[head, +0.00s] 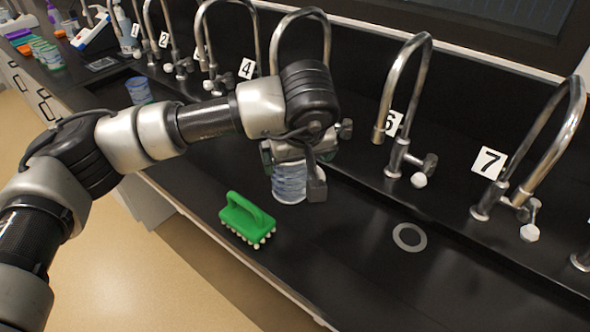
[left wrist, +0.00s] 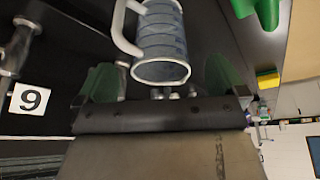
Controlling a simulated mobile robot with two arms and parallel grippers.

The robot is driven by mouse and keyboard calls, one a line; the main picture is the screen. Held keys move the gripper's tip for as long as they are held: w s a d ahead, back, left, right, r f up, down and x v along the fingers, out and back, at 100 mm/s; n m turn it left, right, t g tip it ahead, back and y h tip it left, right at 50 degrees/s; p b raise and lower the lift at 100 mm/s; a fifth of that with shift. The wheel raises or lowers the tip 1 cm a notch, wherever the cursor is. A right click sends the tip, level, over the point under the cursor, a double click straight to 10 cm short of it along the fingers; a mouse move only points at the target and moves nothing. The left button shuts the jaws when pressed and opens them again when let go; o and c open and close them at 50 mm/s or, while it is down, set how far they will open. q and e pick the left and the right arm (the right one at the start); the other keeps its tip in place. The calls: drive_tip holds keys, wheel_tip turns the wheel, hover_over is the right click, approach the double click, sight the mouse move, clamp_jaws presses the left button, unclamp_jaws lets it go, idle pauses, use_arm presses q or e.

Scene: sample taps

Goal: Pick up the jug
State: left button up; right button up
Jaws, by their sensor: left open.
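The jug (head: 289,184) is clear bluish with bands and stands on the black counter below my left gripper (head: 291,162). In the left wrist view the jug (left wrist: 162,42) shows with its pale rim toward the camera and its handle to the left. My left gripper (left wrist: 160,80) is open, its green fingers apart on either side of the jug's near end. I cannot tell whether the fingers touch the jug. In the head view the wrist hides the jug's upper part. My right gripper is not in view.
A green brush (head: 247,220) lies on the counter left of the jug. Curved metal taps line the back, including one by sign 6 (head: 388,124) and one by sign 7 (head: 489,163). A similar bluish vessel (head: 139,90) stands farther left. The counter right of the jug is mostly clear.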

sight(298, 176)
use_arm(q)
drive_tip(key=w+a+f+p, duration=0.1)
drive_tip(key=w+f, duration=0.3)
drive_tip(key=w, duration=0.1)
drive_tip(key=shift+w+a+f, duration=0.15)
drive_tip(key=shift+w+f, duration=0.1)
drive_tip(key=shift+f, duration=0.15)
drive_tip(key=c, duration=0.8)
drive_tip(key=shift+c, duration=0.6)
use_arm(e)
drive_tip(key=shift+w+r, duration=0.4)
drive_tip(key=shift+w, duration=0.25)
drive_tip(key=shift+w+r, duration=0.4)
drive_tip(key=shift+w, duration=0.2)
use_arm(q)
drive_tip(key=shift+r, duration=0.15)
